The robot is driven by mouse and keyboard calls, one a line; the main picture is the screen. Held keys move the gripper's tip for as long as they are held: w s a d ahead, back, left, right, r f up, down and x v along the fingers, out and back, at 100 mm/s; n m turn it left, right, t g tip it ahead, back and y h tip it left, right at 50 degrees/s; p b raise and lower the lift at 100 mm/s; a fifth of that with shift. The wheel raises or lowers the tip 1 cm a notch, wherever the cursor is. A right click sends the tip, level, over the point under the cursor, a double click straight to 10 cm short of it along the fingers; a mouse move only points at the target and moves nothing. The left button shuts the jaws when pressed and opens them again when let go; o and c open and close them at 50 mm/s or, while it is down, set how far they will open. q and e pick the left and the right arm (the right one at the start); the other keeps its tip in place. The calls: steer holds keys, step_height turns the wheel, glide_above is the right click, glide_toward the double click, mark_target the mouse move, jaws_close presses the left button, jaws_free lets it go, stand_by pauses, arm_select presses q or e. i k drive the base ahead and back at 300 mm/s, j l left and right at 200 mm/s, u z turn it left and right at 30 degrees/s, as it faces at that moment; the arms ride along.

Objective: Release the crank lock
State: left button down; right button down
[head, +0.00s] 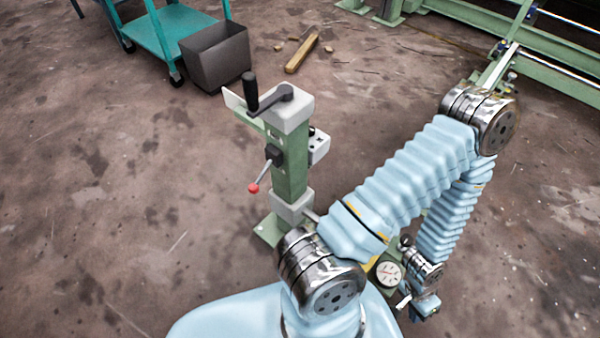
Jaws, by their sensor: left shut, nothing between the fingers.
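A green post with grey blocks (290,165) stands left of centre on its floor plate. On its top is a crank (273,97) with an upright black handle. A lever with a red knob (254,187) sticks out from a dark hub on the post's side, pointing down and left; it appears to be the lock. My left arm, in a pale blue sleeve, rises from the bottom and bends down at the right. My left gripper (424,308) is at the lower right, shut and empty, well apart from the post. My right gripper is out of view.
A round dial gauge (389,273) is beside my left gripper, its mount partly hidden by my arm. A grey bin (216,57) and teal cart (160,35) stand at the back left. A wooden block (302,53) lies behind the post. The left floor is clear.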

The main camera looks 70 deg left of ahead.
mark_target(254, 188)
steer(key=k+u, duration=0.35)
steer(key=k+j+u, duration=0.15)
steer(key=u, duration=0.2)
steer(key=i+u, duration=0.1)
steer(key=u, duration=1.75)
